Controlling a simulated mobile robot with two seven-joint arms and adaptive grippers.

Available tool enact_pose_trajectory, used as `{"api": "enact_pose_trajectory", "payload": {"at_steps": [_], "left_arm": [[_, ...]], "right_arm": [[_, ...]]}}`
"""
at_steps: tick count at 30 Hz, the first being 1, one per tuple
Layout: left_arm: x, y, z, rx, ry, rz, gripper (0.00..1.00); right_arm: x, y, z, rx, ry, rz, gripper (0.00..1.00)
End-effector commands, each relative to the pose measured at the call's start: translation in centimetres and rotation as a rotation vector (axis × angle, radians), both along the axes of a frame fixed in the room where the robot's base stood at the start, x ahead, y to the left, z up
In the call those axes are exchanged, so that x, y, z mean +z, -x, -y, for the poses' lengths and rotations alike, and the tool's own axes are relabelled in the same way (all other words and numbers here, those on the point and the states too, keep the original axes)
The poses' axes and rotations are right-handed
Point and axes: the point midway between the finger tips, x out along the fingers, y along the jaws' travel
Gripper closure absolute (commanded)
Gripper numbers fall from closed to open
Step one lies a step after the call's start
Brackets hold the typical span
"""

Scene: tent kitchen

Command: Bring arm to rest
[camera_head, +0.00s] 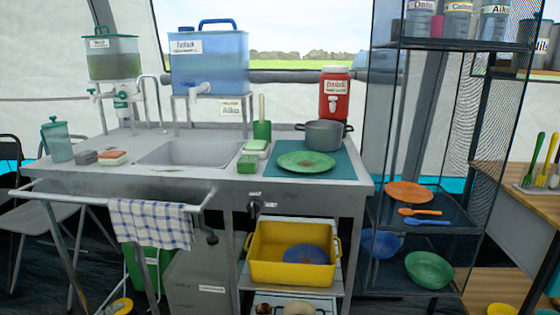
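Neither of my grippers can be made out in the head view. Small yellow and dark shapes show at the bottom edge, at the lower left and lower right. I cannot tell what they are. No gripper is seen touching or holding anything on the counter or shelves.
A metal sink counter (224,187) stands ahead, with a green plate (306,162) and grey pot (324,135). A towel (150,222) hangs on a rail protruding at the left. A yellow tub (262,270) sits below. A mesh shelf (440,236) and wooden table (540,204) stand right.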

Motion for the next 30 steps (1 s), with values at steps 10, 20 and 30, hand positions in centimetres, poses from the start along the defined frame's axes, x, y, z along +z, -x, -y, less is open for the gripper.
{"api": "enact_pose_trajectory", "payload": {"at_steps": [10,20,30], "left_arm": [[-2.4,1.1,0.7,0.069,0.03,-0.062,0.33],[-9.4,8.3,6.2,0.478,0.357,-0.362,0.33],[-13.2,21.9,15.8,0.938,0.677,-0.823,0.33]], "right_arm": [[-0.6,0.4,0.0,0.015,0.001,-0.032,0.6],[6.4,-4.9,-1.5,-0.004,-0.015,0.039,0.6],[15.9,-8.8,-2.7,-0.026,-0.034,0.114,0.6]]}}
